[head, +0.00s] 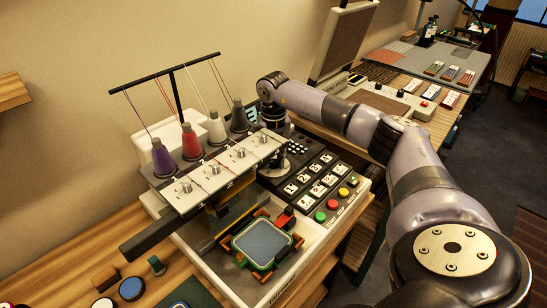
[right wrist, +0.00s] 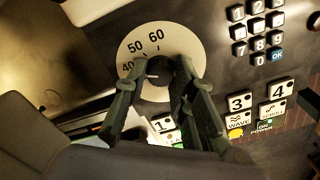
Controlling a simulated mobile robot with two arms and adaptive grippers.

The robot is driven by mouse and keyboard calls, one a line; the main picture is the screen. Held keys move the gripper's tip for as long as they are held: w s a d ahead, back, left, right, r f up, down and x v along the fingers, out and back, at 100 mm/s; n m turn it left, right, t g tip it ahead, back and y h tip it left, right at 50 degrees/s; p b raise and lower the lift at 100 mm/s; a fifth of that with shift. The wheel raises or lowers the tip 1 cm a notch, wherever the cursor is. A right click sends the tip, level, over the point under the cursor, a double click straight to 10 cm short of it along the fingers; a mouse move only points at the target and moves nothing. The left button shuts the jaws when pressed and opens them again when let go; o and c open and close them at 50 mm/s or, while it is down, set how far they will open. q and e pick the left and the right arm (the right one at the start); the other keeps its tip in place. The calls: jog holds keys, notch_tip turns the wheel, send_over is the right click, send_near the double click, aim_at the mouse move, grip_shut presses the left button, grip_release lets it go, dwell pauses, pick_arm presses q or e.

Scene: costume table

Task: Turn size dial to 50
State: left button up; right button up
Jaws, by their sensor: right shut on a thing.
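The size dial is a round cream plate (right wrist: 181,46) with a dark knob (right wrist: 163,72) at its centre. The numbers 40, 50 and 60 show on the upper left and top of the plate. The lower numbers are hidden. A short white mark on the knob points left, close to the 40 and below the 50. My right gripper (right wrist: 163,84) is shut on the knob, one finger on either side. In the head view the right gripper (head: 274,150) reaches down on the machine's panel and mostly hides the dial. My left gripper is not in view.
A number keypad (right wrist: 257,32) and numbered buttons (right wrist: 241,103) lie beside the dial. The embroidery machine's needle head with thread cones (head: 190,140) stands left of my gripper. A green hoop (head: 263,244) sits in front. Coloured round buttons (head: 332,204) are at the panel's right.

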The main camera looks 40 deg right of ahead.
grip_shut()
jog(key=shift+r+m, duration=0.1)
jog(key=shift+m, duration=0.3)
jog(key=m+p, duration=0.1)
jog(key=m, duration=0.1)
jog(key=shift+m+p, duration=1.2)
jog(key=shift+m, duration=1.3)
jog(key=o, duration=0.7)
grip_release()
